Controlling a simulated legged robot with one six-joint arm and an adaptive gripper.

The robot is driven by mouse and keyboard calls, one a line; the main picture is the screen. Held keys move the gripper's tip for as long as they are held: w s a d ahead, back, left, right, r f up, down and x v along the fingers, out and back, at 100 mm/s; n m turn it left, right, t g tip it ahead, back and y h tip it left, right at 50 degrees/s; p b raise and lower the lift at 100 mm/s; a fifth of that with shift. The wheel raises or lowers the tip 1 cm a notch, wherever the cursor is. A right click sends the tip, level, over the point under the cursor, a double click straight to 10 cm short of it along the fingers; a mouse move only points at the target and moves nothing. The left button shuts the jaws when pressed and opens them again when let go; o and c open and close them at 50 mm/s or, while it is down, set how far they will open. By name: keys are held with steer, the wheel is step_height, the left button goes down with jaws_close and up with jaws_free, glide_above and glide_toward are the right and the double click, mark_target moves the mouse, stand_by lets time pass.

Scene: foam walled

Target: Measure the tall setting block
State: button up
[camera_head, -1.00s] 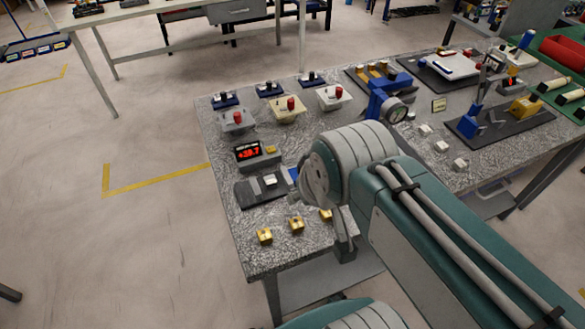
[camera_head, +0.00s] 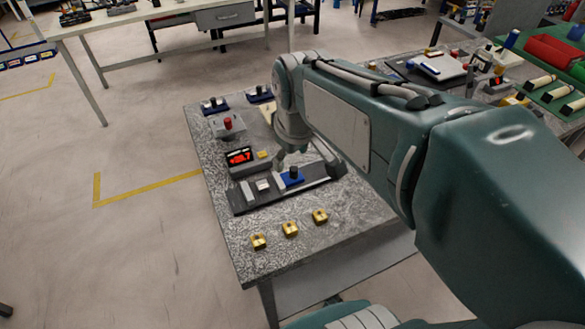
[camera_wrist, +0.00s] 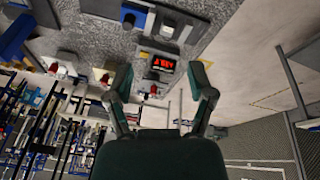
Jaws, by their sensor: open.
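Three small brass setting blocks (camera_head: 290,229) stand in a row near the table's front edge; I cannot tell which is tallest. Behind them lies a dark measuring rail (camera_head: 243,205) with a pale block (camera_head: 263,186) and a blue slide (camera_head: 291,178) with a black knob. A readout (camera_head: 240,157) with red digits stands behind the rail; it also shows in the wrist view (camera_wrist: 162,63). My gripper (camera_head: 305,158) is above the rail's right part, partly hidden by my arm. In the wrist view my gripper's fingers (camera_wrist: 160,88) are apart, with nothing between them.
A grey box with a red knob (camera_head: 228,124) and blue holders (camera_head: 214,106) stand behind the readout. A white plate (camera_head: 440,65) and a green tray (camera_head: 545,90) are at far right. The table's front and left edges are clear of tall objects.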

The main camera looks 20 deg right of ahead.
steer(key=w+d+f+n+g, duration=0.2)
steer(key=w+d+f, duration=0.1)
steer(key=w, duration=0.4)
steer(key=n+g, duration=0.1)
steer(key=n, duration=0.2)
glide_toward(293, 168)
step_height(293, 168, down, 11)
steer(key=shift+d+r, duration=0.2)
steer(key=c, duration=1)
